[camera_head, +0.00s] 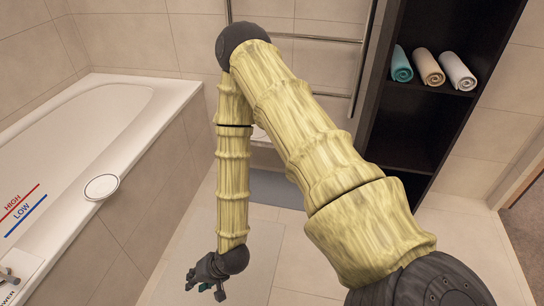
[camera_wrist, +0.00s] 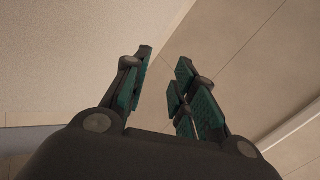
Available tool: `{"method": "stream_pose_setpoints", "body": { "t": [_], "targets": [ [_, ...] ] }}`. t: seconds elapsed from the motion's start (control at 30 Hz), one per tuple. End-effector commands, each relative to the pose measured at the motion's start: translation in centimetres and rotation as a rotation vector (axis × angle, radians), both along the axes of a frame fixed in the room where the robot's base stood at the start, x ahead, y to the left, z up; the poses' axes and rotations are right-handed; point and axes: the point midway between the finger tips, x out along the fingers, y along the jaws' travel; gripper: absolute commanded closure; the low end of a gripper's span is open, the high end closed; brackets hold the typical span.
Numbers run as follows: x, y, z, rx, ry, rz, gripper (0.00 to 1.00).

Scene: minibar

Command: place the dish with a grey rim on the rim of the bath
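The dish with a grey rim (camera_head: 102,187) is a small round white dish. It lies on the near rim of the bath (camera_head: 172,100), at the left in the head view. My gripper (camera_head: 206,290) hangs low over the floor, to the right of the bath and well apart from the dish. In the wrist view my gripper (camera_wrist: 160,72) has its fingers spread with nothing between them. The dish does not show in the wrist view.
A dark shelf unit (camera_head: 425,105) at the right holds rolled towels (camera_head: 428,66). A metal towel rail (camera_head: 310,38) is on the back wall. A grey mat (camera_head: 277,189) lies on the floor behind my arm.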

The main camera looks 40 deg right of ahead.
Motion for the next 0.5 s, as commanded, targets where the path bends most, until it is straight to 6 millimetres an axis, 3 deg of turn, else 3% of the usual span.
{"method": "stream_pose_setpoints", "body": {
  "t": [0.03,0.2,0.33,0.47,0.5],
  "targets": [
    [-3.1,-1.1,-1.6,-0.075,0.042,0.063,0.73],
    [-11.8,-6.0,-4.9,-0.306,0.167,0.278,0.73],
    [-16.6,-9.4,-5.8,-0.432,0.242,0.413,0.73],
    [-19.2,-11.7,-5.8,-0.504,0.29,0.497,0.73],
    [-19.7,-12.1,-5.8,-0.517,0.298,0.513,0.79]
  ]
}}
